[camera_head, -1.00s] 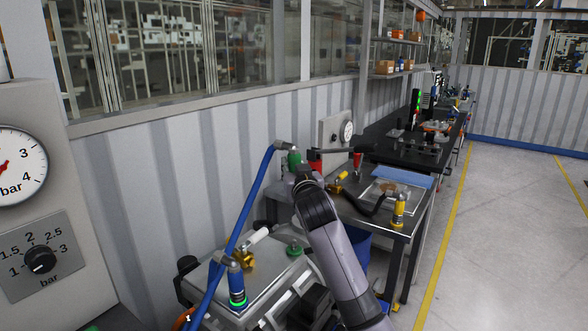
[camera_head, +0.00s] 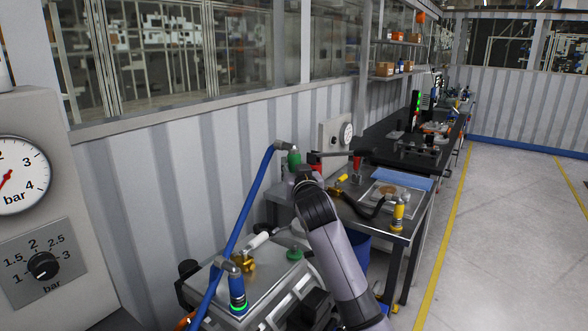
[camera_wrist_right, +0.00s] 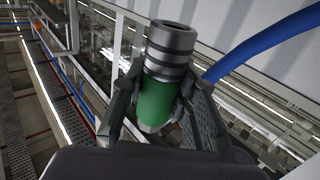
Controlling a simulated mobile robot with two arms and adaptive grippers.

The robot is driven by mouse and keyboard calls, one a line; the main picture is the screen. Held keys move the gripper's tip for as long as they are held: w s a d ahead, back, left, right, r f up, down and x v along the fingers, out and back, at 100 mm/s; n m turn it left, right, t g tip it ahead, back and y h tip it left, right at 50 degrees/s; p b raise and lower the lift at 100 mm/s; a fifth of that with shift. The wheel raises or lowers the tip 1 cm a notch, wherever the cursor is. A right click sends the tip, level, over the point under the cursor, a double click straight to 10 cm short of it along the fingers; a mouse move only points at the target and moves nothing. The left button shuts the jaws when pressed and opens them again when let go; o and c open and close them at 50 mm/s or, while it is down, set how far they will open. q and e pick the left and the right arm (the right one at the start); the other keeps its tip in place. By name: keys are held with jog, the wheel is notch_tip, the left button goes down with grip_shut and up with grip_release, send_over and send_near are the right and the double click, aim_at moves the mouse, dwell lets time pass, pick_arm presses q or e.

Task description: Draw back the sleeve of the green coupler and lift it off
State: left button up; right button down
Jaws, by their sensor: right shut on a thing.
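The green coupler (camera_head: 294,158) hangs on the end of the blue hose, high above the metal-topped unit. My right gripper (camera_head: 300,170) is shut on it. In the right wrist view, the coupler (camera_wrist_right: 160,98) sits between the two dark fingers (camera_wrist_right: 152,108), its grey ringed end with a dark opening turned up in the picture. A green fitting (camera_head: 296,254) stands on the unit's top, clear of the coupler. The inner faces of the fingers are partly hidden. My left gripper is not in view.
A blue coupler (camera_head: 237,289) with its hose stands at the unit's front left, near a brass fitting (camera_head: 243,263). A gauge panel (camera_head: 45,215) is close on the left. A metal table (camera_head: 400,222) with a yellow-banded part stands behind. Clear floor lies right.

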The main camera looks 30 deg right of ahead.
aim_at(295, 153)
jog(key=shift+r+p, duration=1.8)
jog(key=shift+r, duration=0.45)
